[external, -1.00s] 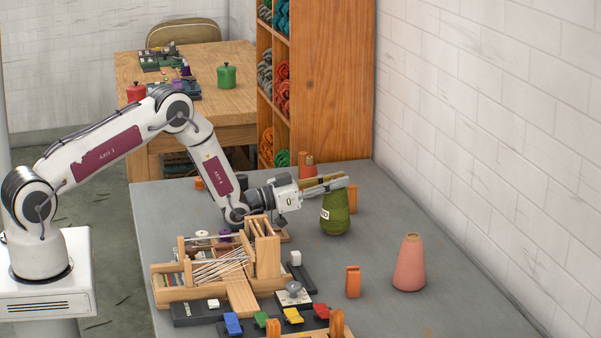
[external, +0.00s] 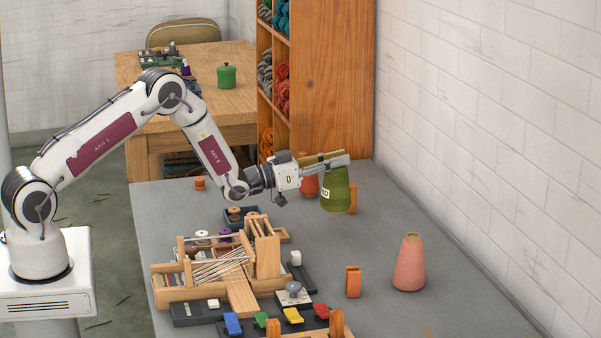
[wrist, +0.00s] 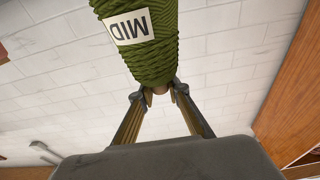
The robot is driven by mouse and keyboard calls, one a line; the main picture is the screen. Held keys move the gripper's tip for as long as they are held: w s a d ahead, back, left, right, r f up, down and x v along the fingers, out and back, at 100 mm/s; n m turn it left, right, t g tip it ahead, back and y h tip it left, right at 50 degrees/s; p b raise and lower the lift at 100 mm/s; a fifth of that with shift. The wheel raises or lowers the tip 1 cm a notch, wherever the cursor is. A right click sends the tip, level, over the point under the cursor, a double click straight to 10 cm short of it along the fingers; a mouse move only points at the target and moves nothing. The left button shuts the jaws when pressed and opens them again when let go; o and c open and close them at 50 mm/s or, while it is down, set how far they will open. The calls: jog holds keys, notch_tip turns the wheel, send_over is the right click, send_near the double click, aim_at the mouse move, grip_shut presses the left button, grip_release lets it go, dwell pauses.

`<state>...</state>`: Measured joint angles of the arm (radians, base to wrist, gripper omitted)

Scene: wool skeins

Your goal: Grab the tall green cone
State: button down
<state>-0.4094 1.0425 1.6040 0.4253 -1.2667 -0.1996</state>
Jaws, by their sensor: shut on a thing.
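The green cone (external: 336,192) is wound with green yarn and bears a white label. My gripper (external: 337,160) is shut on its narrow top, and the cone hangs upright in the air above the grey table. In the wrist view the cone (wrist: 155,62) fills the top middle, with the label reading "MID". There the fingertips of my gripper (wrist: 160,88) close on the cone's tip from both sides. The cone's far side is hidden.
A pink cone (external: 409,264) and an orange block (external: 353,281) stand at the right of the table (external: 390,215). A reddish cone (external: 308,182) and another orange block (external: 352,199) stand behind the green cone. A small wooden loom (external: 262,250) is left of centre.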

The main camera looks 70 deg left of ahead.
jog(key=shift+r, duration=2.1)
